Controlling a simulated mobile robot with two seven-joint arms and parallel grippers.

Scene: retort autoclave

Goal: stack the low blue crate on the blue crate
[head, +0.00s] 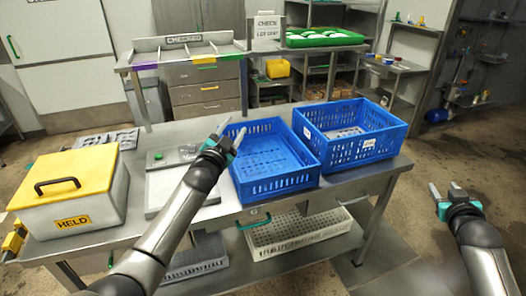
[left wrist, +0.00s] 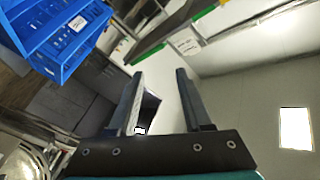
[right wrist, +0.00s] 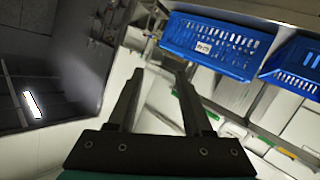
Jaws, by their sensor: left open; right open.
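Two blue slatted crates stand side by side on the steel table. The left crate (head: 272,184) looks like the low one. The right blue crate (head: 362,150) looks taller and has a white label; both look empty. My left gripper (head: 231,131) is open and empty, above the left crate's far left corner in the head view. My right gripper (head: 443,186) is open and empty, right of the table and apart from both crates. The right wrist view shows the labelled crate (right wrist: 232,50) and part of the other (right wrist: 290,72). Blue crates show top left in the left wrist view (left wrist: 65,45).
A yellow-lidded box (head: 72,190) marked HELD stands at the table's left end. A pale tray (head: 165,188) lies left of the crates. A white crate (head: 300,232) sits on the lower shelf. A sorting bench (head: 190,52) and a green tray (head: 322,38) are behind.

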